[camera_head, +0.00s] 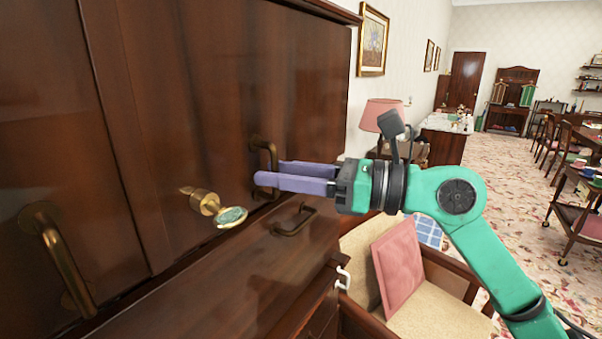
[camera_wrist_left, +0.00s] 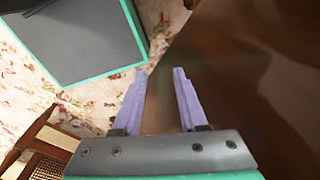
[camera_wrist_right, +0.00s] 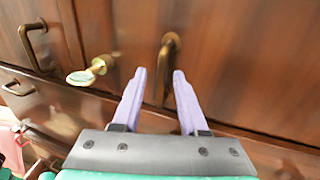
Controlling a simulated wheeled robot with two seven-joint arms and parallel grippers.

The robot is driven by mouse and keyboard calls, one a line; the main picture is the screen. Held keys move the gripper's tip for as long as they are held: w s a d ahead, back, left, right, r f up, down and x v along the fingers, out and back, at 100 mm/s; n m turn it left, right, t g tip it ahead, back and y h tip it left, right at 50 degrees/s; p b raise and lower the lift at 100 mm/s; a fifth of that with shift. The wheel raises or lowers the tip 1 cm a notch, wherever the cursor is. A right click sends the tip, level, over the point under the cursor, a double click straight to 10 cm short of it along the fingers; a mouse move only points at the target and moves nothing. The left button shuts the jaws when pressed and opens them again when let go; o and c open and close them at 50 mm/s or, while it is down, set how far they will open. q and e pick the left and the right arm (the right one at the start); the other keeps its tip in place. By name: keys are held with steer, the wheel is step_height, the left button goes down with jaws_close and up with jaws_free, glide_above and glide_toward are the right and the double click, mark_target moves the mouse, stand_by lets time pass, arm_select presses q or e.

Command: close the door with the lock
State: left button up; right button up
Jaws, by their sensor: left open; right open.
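The dark wood door (camera_head: 220,90) fills the left of the head view. It looks close to flush with its neighbour; whether it is fully shut I cannot tell. A brass lock (camera_head: 205,201) with a green oval key head (camera_head: 231,217) sticks out of it. The lock also shows in the right wrist view (camera_wrist_right: 98,66). My right gripper (camera_head: 268,172) is open at the door's brass handle (camera_head: 265,150). In the right wrist view the handle (camera_wrist_right: 168,52) stands between and just beyond the fingertips; contact is unclear. My left gripper (camera_wrist_left: 159,72) is open and empty beside a dark wood surface.
Another brass handle (camera_head: 56,256) is on the left door. A drawer handle (camera_head: 293,222) sits below on the cabinet front. A chair with a pink cushion (camera_head: 398,262) stands close under my right arm. Patterned floor (camera_head: 520,190) is open at the right.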

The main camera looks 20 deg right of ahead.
steer(key=b+v, duration=0.9)
steer(key=v, duration=0.5)
steer(key=shift+s+d, duration=0.15)
steer(key=shift+d, duration=0.05)
